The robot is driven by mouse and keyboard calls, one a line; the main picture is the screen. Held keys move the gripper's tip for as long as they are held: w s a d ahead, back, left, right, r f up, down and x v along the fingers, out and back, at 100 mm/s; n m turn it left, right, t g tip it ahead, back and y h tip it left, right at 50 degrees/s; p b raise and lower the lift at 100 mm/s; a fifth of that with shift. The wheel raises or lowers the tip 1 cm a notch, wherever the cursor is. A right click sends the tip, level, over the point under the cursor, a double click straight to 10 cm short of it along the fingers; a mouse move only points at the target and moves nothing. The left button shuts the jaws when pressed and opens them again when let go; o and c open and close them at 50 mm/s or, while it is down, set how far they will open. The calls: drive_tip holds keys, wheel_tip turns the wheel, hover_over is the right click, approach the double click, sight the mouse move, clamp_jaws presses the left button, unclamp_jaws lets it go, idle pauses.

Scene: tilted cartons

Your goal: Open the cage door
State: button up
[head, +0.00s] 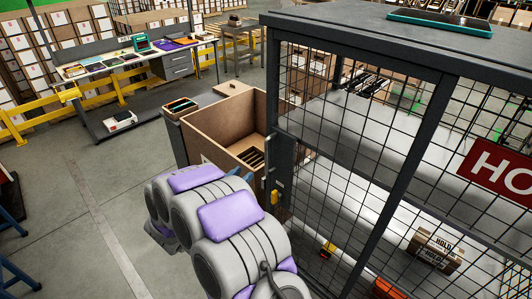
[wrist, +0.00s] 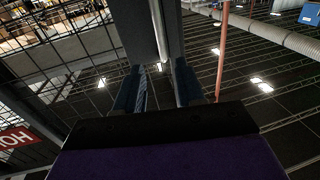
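The cage (head: 352,28) has a dark grey frame and black wire mesh, and stands at the right in the head view. The mesh door (head: 335,150) looks shut, with a dark latch plate (head: 281,165) and a yellow handle (head: 274,198) at its left edge. My grey and purple arm reaches toward that edge and hides part of it. My gripper (wrist: 160,88) shows in the wrist view with its two blue-grey fingers apart. A grey post (wrist: 142,28) rises just beyond the fingers. I see nothing held between them; contact with the handle cannot be told.
An open brown carton (head: 215,125) stands beside the cage's left edge. A red sign (head: 503,170) hangs on the mesh at right, and a carton marked HOLD (head: 436,250) lies inside. A workbench (head: 140,60) is at the back left.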

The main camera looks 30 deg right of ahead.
drive_tip(key=b+x, duration=0.1)
drive_tip(key=x, duration=1.4)
drive_tip(key=shift+a+b, duration=0.1)
drive_tip(key=shift+b, duration=0.3)
clamp_jaws()
